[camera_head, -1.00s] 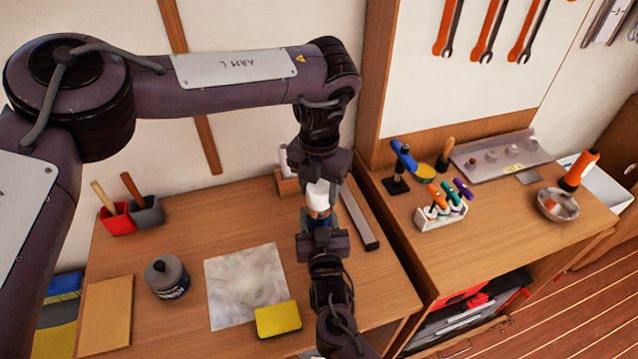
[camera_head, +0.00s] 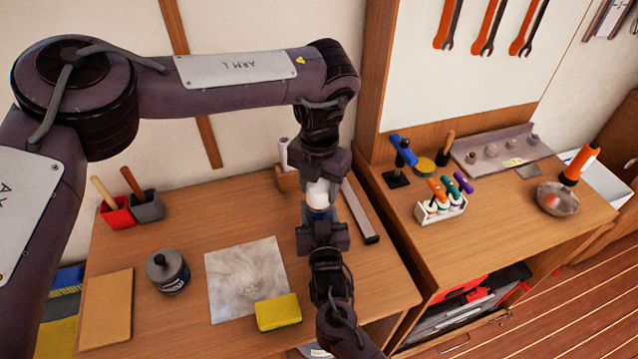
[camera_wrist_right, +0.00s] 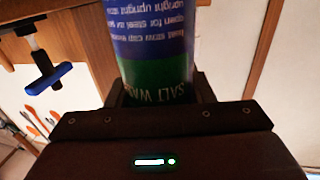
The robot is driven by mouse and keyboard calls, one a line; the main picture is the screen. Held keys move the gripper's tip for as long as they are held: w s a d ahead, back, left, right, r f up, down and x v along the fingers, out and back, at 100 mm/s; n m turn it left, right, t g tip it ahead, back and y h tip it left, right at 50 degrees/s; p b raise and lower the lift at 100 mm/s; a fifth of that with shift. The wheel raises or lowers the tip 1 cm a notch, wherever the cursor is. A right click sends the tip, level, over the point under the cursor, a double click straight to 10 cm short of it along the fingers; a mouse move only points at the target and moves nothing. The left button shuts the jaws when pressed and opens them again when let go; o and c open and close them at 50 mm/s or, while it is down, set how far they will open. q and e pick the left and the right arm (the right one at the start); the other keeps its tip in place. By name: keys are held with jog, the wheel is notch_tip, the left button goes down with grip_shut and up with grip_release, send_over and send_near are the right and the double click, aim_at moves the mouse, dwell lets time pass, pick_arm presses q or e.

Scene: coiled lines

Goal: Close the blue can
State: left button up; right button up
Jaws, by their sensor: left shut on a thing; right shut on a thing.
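The blue can (camera_head: 318,213) is held upright above the table between my two grippers. In the right wrist view the can (camera_wrist_right: 160,35) shows a blue label with a green lower band and upside-down lettering. My right gripper (camera_head: 322,228) is shut on the can body from the front. My left gripper (camera_head: 319,178) points down from above and is shut on a white cap (camera_head: 318,194). The cap sits directly over the can's top with no clear gap. The exact seam between them is too small to judge.
The wooden table (camera_head: 205,220) holds a grey jar (camera_head: 167,272), a stained sheet (camera_head: 245,280), a yellow sponge (camera_head: 278,312), a brown board (camera_head: 107,308) and red and grey holders (camera_head: 117,212). A long grey bar (camera_head: 360,212) lies right of the grippers.

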pick_arm(q)
jog(key=shift+f, duration=0.35)
jog(key=o, duration=1)
jog(key=shift+r, duration=0.1)
notch_tip(320, 180, up, 12)
jog(key=shift+f, duration=0.1)
pick_arm(e)
jog(key=o, duration=1.4)
jog(key=shift+o, duration=0.2)
